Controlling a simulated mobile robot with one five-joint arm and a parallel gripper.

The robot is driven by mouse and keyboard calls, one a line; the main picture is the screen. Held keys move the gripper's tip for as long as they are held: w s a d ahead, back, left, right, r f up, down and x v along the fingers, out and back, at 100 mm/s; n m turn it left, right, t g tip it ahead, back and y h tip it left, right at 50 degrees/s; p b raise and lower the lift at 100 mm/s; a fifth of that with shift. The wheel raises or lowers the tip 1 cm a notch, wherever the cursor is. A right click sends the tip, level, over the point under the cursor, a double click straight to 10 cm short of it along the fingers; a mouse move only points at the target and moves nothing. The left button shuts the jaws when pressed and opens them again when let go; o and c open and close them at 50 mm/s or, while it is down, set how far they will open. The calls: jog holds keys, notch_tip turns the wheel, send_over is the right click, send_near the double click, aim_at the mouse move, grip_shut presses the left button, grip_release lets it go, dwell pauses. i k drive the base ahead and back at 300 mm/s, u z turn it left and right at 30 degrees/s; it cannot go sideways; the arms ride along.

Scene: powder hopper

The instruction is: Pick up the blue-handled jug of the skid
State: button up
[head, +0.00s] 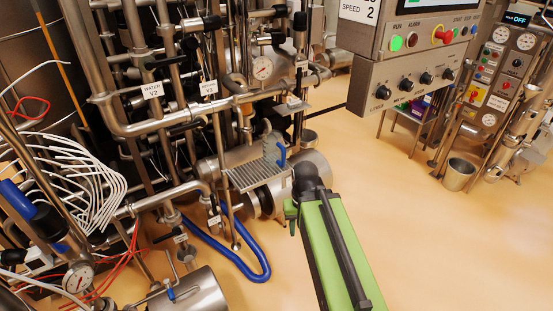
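The jug (269,147) is a small, clear, upright vessel with a blue handle (281,154) on its right side. It stands on a grated metal drip tray (256,177) in front of the pipework, under a valve outlet. My green arm reaches up from the bottom of the head view and ends in a dark joint to the right of the tray, apart from the jug in the picture. I cannot make out my gripper's fingers; they do not show past that joint. Nothing covers the jug's handle in this view.
Dense steel pipes and valves (150,120) stand behind and left of the tray. A blue hose (240,262) loops on the floor. A control panel (410,75) hangs at upper right. A metal bucket (459,174) stands farther right.

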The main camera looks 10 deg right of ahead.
aim_at(274, 151)
jog(key=z, duration=0.55)
jog(key=i, duration=0.95)
jog(key=z, duration=0.55)
jog(key=k, duration=0.1)
jog(key=u, duration=3.2)
jog(key=k, duration=0.75)
jog(key=z, duration=0.2)
jog(key=i, duration=0.75)
jog(key=u, duration=0.1)
